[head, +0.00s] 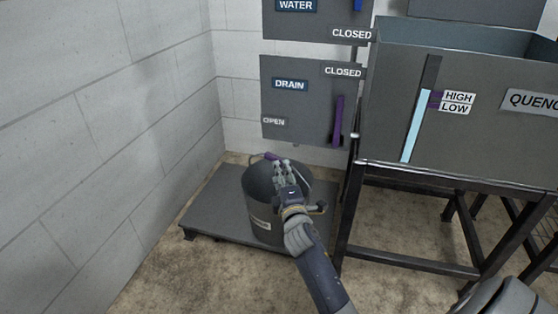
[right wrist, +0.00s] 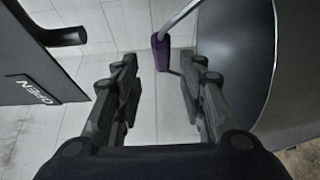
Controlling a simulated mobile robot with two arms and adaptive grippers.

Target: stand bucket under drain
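The dark grey bucket (head: 256,208) stands upright on a low grey platform (head: 210,208) below the drain panel (head: 305,115). Its thin wire handle carries a purple grip (head: 270,157). My right gripper (head: 282,164) is over the bucket's top, close to the handle. In the right wrist view the fingers (right wrist: 158,85) are apart with nothing between them. The purple grip (right wrist: 161,52) shows just beyond the fingertips, and the bucket's side (right wrist: 235,60) is to their right. The drain's purple lever (head: 338,120) hangs upright below the CLOSED label. My left gripper is not in view.
The quench tank (head: 480,130), with a light blue level gauge by HIGH and LOW labels, stands on a dark frame (head: 410,255) right of the bucket. A white block wall (head: 100,130) closes off the left. Brown floor (head: 150,275) is clear in front of the platform.

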